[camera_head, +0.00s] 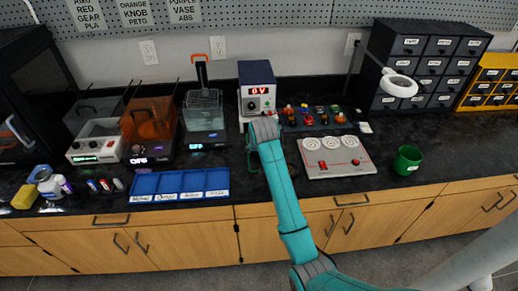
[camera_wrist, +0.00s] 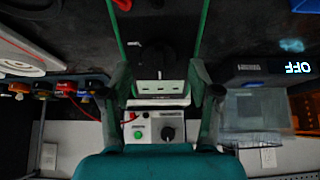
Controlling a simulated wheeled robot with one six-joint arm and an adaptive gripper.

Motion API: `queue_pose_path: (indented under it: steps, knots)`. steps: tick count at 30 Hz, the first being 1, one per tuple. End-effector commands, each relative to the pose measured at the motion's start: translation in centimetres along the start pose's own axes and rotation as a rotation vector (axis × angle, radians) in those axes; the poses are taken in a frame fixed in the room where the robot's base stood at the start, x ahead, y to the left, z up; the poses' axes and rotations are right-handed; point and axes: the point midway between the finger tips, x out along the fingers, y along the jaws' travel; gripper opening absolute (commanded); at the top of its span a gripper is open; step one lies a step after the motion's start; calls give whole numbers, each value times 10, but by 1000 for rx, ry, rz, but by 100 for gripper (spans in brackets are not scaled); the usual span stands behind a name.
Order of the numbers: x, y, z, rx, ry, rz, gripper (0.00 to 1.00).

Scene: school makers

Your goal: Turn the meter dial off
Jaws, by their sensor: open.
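The meter seems to be the dark flat unit with green edges in the middle of the wrist view, with a dark rounded dial (camera_wrist: 152,48) and a pale strip (camera_wrist: 160,87) at its near end. The dial's setting cannot be read. In the head view only a bit of green edge (camera_head: 252,164) shows beside my arm, which hides the rest. My gripper (camera_wrist: 163,85) is open, with its fingers on either side of the unit and nothing held. In the head view my gripper (camera_head: 264,130) is in front of the power supply; contact cannot be told.
The blue power supply (camera_head: 257,75) reads 0V; its pale lower panel with a green button and black knob (camera_wrist: 168,133) is close to my gripper. Several colored knobs (camera_head: 312,117) and a grey panel (camera_head: 336,157) stand right. A blue tray (camera_head: 180,186) lies left.

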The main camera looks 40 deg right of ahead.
Motion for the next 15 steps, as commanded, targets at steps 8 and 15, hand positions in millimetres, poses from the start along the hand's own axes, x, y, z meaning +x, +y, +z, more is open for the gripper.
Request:
queue_pose_path:
  steps: [8, 15]
  knots:
    - [-40, 0, -1, 0, 5, -1, 62]
    - [-86, -1, 0, 0, 4, -2, 62]
